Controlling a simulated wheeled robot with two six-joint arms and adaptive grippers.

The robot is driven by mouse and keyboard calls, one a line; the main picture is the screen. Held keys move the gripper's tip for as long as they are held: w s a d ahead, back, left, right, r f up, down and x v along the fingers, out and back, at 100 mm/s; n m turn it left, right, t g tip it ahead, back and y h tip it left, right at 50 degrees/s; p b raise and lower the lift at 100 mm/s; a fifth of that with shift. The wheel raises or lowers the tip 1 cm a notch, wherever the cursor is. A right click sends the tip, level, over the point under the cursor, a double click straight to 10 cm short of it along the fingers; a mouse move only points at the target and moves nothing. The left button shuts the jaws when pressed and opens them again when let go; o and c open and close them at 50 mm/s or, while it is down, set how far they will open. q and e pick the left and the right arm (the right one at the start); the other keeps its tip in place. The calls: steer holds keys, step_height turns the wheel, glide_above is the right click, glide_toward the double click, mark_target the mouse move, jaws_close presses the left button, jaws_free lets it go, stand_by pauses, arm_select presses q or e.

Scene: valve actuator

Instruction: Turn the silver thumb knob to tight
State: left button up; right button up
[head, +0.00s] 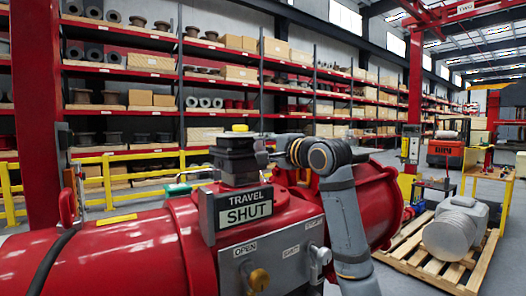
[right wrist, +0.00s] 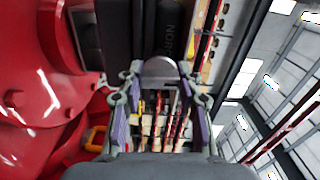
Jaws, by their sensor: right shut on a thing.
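The silver thumb knob (right wrist: 160,70) shows in the right wrist view as a grey rounded piece on the side of the black indicator box. The box's dark face with pale lettering lies behind it. My right gripper (right wrist: 159,78) has a finger on each side of the knob and is shut on it. In the head view my right gripper (head: 268,152) reaches in from the right against the black box (head: 236,160) on top of the red actuator. The knob is mostly hidden there by the gripper. Its tight or loose marks cannot be read. My left gripper is not in view.
A TRAVEL SHUT sign (head: 243,206) stands just in front of the box. A grey panel (head: 285,252) below carries OPEN and SHUT labels, a brass knob (head: 259,279) and a silver lever (head: 320,262). The red actuator body (head: 140,250) fills the lower left.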

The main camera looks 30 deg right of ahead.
steer(key=shift+m, duration=0.3)
steer(key=o, duration=1.2)
steer(key=shift+c, duration=0.2)
steer(key=shift+d, duration=0.1)
steer(key=s+d, duration=0.1)
steer(key=s, duration=1.1)
steer(key=shift+d, duration=0.25)
